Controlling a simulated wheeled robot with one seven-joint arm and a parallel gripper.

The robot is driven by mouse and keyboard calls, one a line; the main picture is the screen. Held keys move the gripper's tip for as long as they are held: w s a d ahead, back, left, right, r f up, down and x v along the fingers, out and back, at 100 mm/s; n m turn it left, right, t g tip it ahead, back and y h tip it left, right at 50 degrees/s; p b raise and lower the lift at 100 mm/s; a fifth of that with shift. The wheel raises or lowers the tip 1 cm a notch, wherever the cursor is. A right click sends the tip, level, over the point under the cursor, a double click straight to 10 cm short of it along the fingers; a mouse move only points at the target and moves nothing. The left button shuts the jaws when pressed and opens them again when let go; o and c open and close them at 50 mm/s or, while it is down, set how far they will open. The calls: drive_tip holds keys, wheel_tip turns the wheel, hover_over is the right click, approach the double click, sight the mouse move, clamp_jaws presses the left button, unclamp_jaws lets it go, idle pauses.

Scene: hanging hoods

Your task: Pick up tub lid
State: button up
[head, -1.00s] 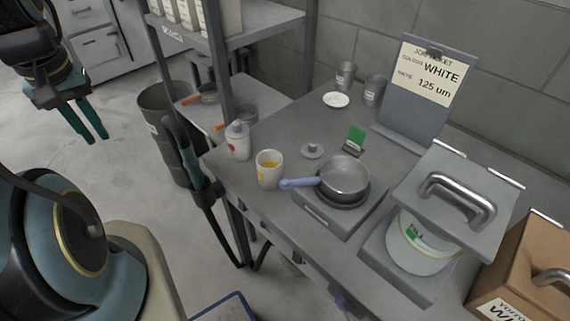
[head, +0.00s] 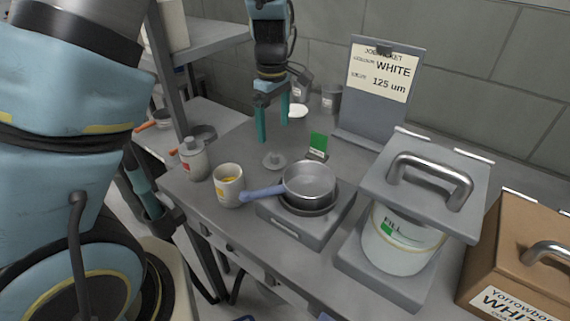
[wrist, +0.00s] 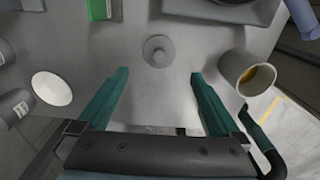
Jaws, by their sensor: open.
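The tub lid, a small round grey disc with a knob (head: 273,160), lies flat on the grey bench. It also shows in the wrist view (wrist: 158,50), centred just beyond the fingertips. My gripper (head: 273,130) points down above the bench, behind and above the lid, with its teal fingers spread. In the wrist view my gripper (wrist: 160,75) is open with nothing between the fingers. The white tub (head: 400,240) with a green label stands under a grey hood (head: 425,185) with a bar handle.
A cup (head: 229,188) and a bottle (head: 194,160) stand left of the lid. A pan (head: 309,181) sits on a hot plate to its right. A green card (head: 318,145), a white dish (wrist: 52,88) and a job ticket stand (head: 378,95) are nearby.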

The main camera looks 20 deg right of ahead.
sight(274, 154)
wheel_tip(274, 154, down, 10)
drive_tip(key=shift+f+p, duration=0.1)
drive_tip(key=shift+p, duration=1)
drive_tip(key=shift+w, duration=0.1)
drive_tip(key=c, duration=1.1)
drive_tip(key=shift+c, duration=0.2)
drive_tip(key=shift+r, duration=0.2)
